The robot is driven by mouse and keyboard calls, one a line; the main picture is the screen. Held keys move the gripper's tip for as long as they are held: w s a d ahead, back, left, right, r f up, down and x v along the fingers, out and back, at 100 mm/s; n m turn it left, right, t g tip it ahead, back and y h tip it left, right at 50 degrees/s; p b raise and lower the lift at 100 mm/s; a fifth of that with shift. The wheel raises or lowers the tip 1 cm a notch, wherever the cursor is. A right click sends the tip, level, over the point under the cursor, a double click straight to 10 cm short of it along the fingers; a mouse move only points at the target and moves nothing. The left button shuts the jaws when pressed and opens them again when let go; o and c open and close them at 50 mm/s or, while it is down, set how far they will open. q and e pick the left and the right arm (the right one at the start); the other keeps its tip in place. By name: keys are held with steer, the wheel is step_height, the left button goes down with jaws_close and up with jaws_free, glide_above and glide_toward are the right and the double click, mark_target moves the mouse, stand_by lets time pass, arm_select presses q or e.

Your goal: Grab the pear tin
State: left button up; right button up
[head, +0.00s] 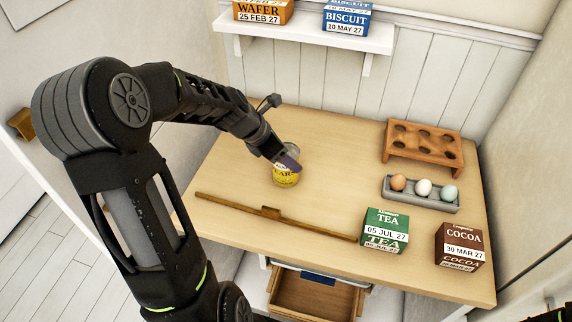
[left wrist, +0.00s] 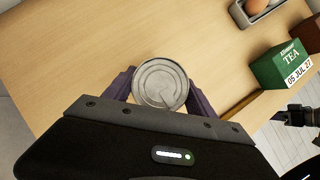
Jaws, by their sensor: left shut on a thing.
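The pear tin (head: 285,177) stands on the wooden table at its left-middle part, with a yellow label and a metal lid. In the left wrist view the tin's round lid (left wrist: 160,84) sits between the two purple fingers. My left gripper (head: 287,161) is shut on the tin, with a finger on either side of it. The gripper hides part of the tin's top in the head view. I cannot tell whether the tin's base touches the table. My right gripper (left wrist: 297,117) may be the dark part at the right edge of the left wrist view; its jaws are unclear.
A wooden stick (head: 232,208) lies in front of the tin. A green tea box (head: 385,230) and a brown cocoa box (head: 459,245) stand front right. Behind them are an egg tray (head: 430,204) and a holed wooden rack (head: 424,154). A shelf (head: 310,36) hangs above.

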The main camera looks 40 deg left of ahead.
arm_select(q)
jaws_close()
stand_by(0.3)
steer(key=shift+r, duration=0.15)
step_height(320, 180, up, 10)
steer(key=shift+f+p, duration=0.1)
steer(key=shift+p, duration=0.2)
